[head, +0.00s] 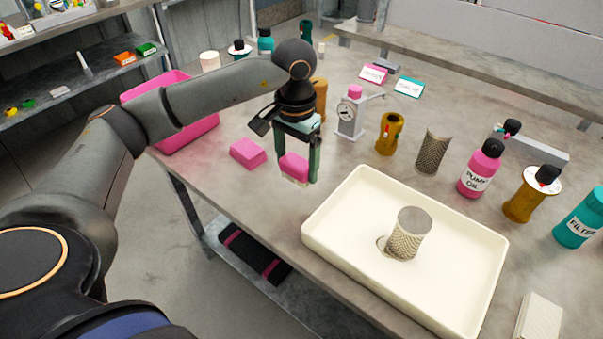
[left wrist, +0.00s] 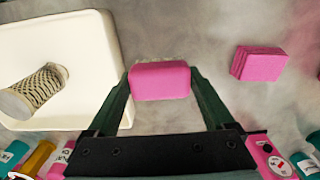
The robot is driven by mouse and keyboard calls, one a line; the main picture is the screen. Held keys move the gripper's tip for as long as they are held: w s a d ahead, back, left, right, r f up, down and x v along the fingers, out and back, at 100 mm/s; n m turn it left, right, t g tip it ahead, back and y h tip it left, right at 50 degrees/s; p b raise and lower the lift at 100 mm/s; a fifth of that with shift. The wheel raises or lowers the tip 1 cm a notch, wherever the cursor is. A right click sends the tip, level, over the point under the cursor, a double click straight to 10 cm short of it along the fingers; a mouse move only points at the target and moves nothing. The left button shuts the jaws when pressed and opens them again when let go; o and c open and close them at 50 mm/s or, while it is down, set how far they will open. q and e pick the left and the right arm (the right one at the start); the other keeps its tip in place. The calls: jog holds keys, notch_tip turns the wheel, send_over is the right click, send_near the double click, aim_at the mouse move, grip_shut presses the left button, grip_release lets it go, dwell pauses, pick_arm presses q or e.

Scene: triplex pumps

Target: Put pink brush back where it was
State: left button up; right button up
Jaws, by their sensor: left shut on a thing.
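The pink brush (head: 294,167) is a small pink block with pale bristles on its underside. My left gripper (head: 298,176) is shut on it, with one finger on each side. The brush is upright over the grey table, between the pink sponge-like block and the cream tray; I cannot tell if its bristles touch the table. In the left wrist view the brush (left wrist: 160,80) sits between the dark green fingers (left wrist: 160,92). My right gripper is not in view.
A pink block (head: 248,153) lies left of the brush. A cream tray (head: 335,213) holding a mesh cylinder (head: 410,233) is to the right. A pink bin (head: 184,137) stands at the left edge.

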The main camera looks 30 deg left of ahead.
aim_at(302, 166)
pick_arm(q)
jog(key=w+f, duration=0.1)
jog(key=f, duration=0.1)
jog(key=w+a+f, duration=0.1)
jog(key=w+f, duration=0.1)
jog(key=shift+f, duration=1.3)
jog(key=shift+f, duration=0.1)
jog(key=o, duration=1)
jog(key=shift+o, duration=0.2)
notch_tip(302, 166, up, 12)
